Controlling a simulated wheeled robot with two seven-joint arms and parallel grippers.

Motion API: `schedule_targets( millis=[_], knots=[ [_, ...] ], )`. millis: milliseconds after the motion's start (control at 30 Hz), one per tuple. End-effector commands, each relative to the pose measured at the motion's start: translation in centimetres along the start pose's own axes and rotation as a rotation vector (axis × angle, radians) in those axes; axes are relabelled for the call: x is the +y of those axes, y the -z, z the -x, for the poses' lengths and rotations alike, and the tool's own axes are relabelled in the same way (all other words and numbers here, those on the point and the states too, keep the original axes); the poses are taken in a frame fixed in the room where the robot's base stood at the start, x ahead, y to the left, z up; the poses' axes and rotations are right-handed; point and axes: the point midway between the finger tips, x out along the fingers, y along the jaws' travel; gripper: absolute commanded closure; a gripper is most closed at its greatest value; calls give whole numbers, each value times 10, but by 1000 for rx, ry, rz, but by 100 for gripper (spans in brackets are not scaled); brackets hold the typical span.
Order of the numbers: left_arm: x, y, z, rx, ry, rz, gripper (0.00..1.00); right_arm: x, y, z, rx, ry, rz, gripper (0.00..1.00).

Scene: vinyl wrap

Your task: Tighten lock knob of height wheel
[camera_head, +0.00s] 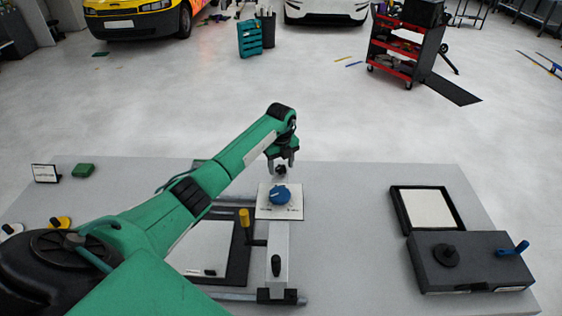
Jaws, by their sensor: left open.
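My left gripper (281,163) reaches in from the left and points down over the far middle of the grey table. Its two fingers are open. A small dark knob (281,171) shows between and just below the fingertips; I cannot tell if they touch it. In front of it, a blue round knob (279,195) sits on a white marked plate (292,211). I cannot tell for certain which of these is the lock knob or the height wheel. My right gripper is not in view.
A yellow-handled lever (245,218) and a black knob (276,265) on a grey rail stand nearer. A dark box (470,270) with a black knob and blue handle sits at right, beside a framed white panel (428,208). The table (350,230) is clear between.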

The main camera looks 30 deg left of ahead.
Motion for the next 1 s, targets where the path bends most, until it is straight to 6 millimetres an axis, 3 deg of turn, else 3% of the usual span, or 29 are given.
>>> schedule_targets(
  millis=[267, 400, 500, 767, 1000],
  knots=[
    [0, 0, -1, 0, 0, 0, 45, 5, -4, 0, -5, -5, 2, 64],
    [0, 0, -1, 0, 0, 0, 73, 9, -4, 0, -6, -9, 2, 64],
    [0, 0, -1, 0, 0, 0, 88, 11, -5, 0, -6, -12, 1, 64],
    [0, 0, -2, -2, 0, -24, 88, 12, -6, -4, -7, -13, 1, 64],
    [0, -1, -4, -4, -1, -140, 88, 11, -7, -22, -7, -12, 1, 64]
  ],
)
